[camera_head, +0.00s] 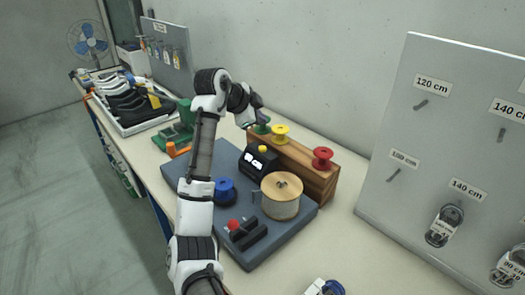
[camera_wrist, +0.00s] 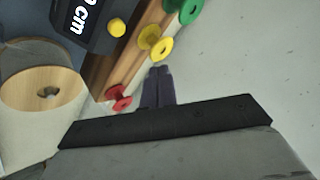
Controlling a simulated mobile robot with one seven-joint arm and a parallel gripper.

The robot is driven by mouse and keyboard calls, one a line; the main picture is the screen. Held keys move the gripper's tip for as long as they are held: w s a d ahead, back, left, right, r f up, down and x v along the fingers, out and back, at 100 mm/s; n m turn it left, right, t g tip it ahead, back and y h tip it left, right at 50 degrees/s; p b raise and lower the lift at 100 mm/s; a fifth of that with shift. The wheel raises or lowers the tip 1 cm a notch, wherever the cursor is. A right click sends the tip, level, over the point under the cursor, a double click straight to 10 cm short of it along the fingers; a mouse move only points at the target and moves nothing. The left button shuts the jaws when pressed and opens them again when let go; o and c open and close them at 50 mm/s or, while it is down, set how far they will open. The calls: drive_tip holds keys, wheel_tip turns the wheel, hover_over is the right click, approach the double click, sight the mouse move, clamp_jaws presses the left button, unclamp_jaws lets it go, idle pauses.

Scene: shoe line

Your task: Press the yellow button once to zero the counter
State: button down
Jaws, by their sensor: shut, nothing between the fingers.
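The counter (camera_head: 259,161) is a dark box with a white display, standing on the grey-blue board. Its round yellow button (camera_head: 263,149) is on top. In the wrist view the counter (camera_wrist: 92,28) is at the upper left, with its display partly cut off and the yellow button (camera_wrist: 117,27) in full view. My gripper (camera_head: 259,112) is above the back of the board near the green spool, apart from the button. In the wrist view my gripper (camera_wrist: 159,70) shows dark fingers together, holding nothing, with the button up and left of the tips.
A wooden rack (camera_head: 300,163) behind the counter carries a green spool (camera_head: 262,127), a yellow spool (camera_head: 280,134) and a red spool (camera_head: 322,158). A large spool (camera_head: 282,195), a blue spool (camera_head: 225,190) and a red-knobbed black device (camera_head: 244,233) share the board (camera_head: 185,172).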

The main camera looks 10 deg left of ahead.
sight(260, 149)
wheel_tip(260, 149, down, 7)
drive_tip(key=b, duration=0.4)
idle(1.9)
drive_tip(key=shift+f, duration=0.4)
drive_tip(key=shift+f+b, duration=0.4)
drive_tip(key=shift+f, duration=0.05)
idle(0.7)
drive_tip(key=shift+r, duration=0.15)
drive_tip(key=shift+r+p, duration=0.7)
drive_tip(key=shift+r, duration=0.05)
wheel_tip(260, 149, up, 5)
drive_tip(key=p, duration=0.3)
drive_tip(key=shift+p, duration=0.35)
